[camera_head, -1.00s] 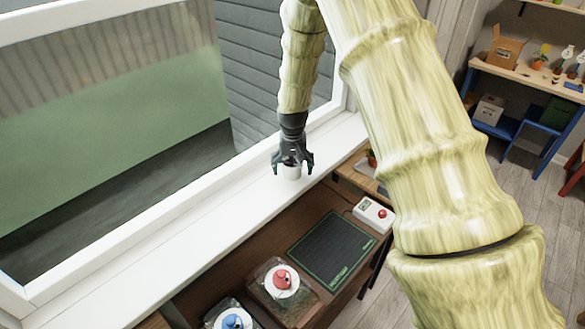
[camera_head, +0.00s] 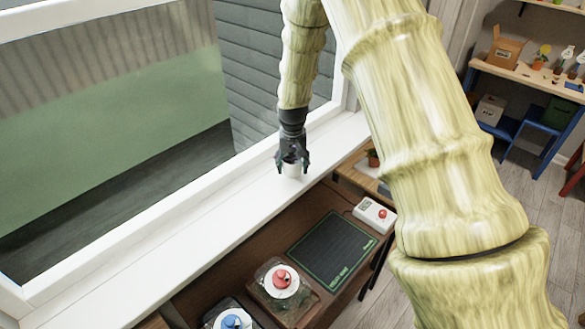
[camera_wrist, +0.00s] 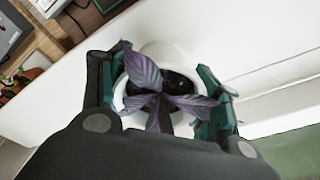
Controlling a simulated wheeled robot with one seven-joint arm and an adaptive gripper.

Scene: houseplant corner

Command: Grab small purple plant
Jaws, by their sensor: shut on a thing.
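The small purple plant (camera_wrist: 146,74) has striped purple leaves and stands in a white pot with dark soil. In the wrist view its white pot (camera_wrist: 170,50) sits between my two fingers, with leaves spreading over the rim. In the head view my gripper (camera_head: 292,168) is on the white windowsill, its fingers closed around the sides of the white pot (camera_head: 291,172). The leaves are hidden under my gripper there. The pot looks upright and on or very near the sill; I cannot tell if it touches.
The white windowsill (camera_head: 178,232) is otherwise clear along the window. Below it, a brown table holds a dark mat (camera_head: 333,250), a white box with a red button (camera_head: 374,214), and containers with a red knob (camera_head: 281,278) and a blue knob (camera_head: 232,320). A shelf stands at the right.

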